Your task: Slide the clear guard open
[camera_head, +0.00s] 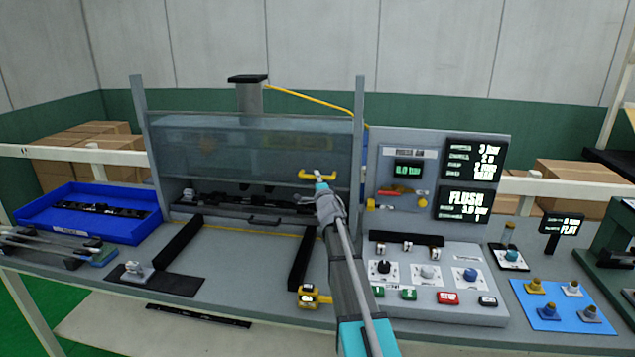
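The clear guard (240,150) is a bluish see-through panel between two grey uprights. Its lower edge stands above the bench, with a gap below it. A yellow handle (304,175) sits near its lower right. My gripper (321,182) is at the right part of this handle, with its tip over or against it. The arm behind it hides the fingers in part, so I cannot tell whether they are closed around the handle.
Behind and below the guard lies a dark fixture (245,205) with a drawer handle. Two black rails (181,238) flank the bench in front. A blue tray (120,229) is at left. A control panel (460,265) with buttons and a gauge panel (407,150) stand at right.

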